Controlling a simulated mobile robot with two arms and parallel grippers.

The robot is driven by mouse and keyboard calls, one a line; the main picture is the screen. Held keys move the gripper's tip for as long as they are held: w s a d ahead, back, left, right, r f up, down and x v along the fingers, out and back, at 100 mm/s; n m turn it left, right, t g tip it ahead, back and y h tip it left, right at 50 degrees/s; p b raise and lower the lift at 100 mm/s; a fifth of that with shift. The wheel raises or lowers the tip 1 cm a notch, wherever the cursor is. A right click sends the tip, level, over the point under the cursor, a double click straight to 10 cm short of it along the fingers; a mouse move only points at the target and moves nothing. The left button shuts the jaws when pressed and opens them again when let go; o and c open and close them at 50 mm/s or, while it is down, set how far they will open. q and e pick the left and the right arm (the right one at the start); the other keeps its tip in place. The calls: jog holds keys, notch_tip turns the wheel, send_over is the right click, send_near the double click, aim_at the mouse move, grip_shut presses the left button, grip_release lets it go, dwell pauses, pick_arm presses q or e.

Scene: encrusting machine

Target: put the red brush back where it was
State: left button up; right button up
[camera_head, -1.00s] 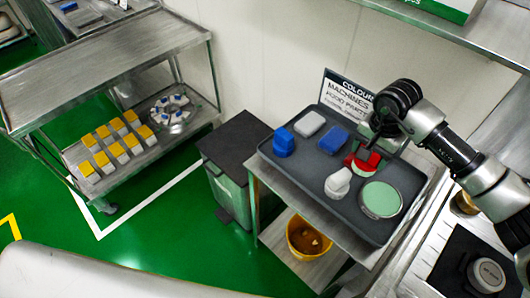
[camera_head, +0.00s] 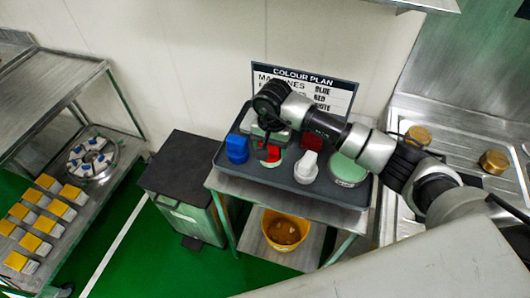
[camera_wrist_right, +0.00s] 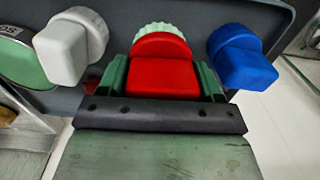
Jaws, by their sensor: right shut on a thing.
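My right gripper (camera_head: 268,142) is shut on the red brush (camera_head: 268,154), over the dark tray (camera_head: 272,176). In the right wrist view the red brush (camera_wrist_right: 163,77) sits between the green fingers, its pale bristle end (camera_wrist_right: 160,30) pointing away. The blue brush (camera_head: 237,148) stands to its left and the white brush (camera_head: 307,167) to its right in the head view. Whether the red brush touches the tray cannot be told. My left gripper is not in view.
The tray also bears a dark red block (camera_head: 312,140) and a green round disc (camera_head: 346,170). A colour plan sign (camera_head: 335,92) stands behind it. A dark bin (camera_head: 185,170) is to the left, and a yellow bucket (camera_head: 286,231) sits on the shelf below.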

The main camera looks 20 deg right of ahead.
aim_at(271, 154)
jog(key=f, duration=0.1)
jog(key=f+b, duration=0.1)
jog(key=f, duration=0.1)
jog(key=shift+s+d, duration=0.1)
jog(key=shift+s, duration=0.1)
jog(key=shift+w+f, duration=0.15)
jog(key=shift+f, duration=0.05)
jog(key=shift+w, duration=0.15)
jog(key=shift+f, duration=0.1)
jog(key=o, duration=0.5)
jog(key=shift+s+b, duration=0.2)
jog(key=shift+b, duration=0.1)
jog(key=o, duration=0.5)
jog(key=shift+w, duration=0.1)
jog(key=shift+c, duration=0.2)
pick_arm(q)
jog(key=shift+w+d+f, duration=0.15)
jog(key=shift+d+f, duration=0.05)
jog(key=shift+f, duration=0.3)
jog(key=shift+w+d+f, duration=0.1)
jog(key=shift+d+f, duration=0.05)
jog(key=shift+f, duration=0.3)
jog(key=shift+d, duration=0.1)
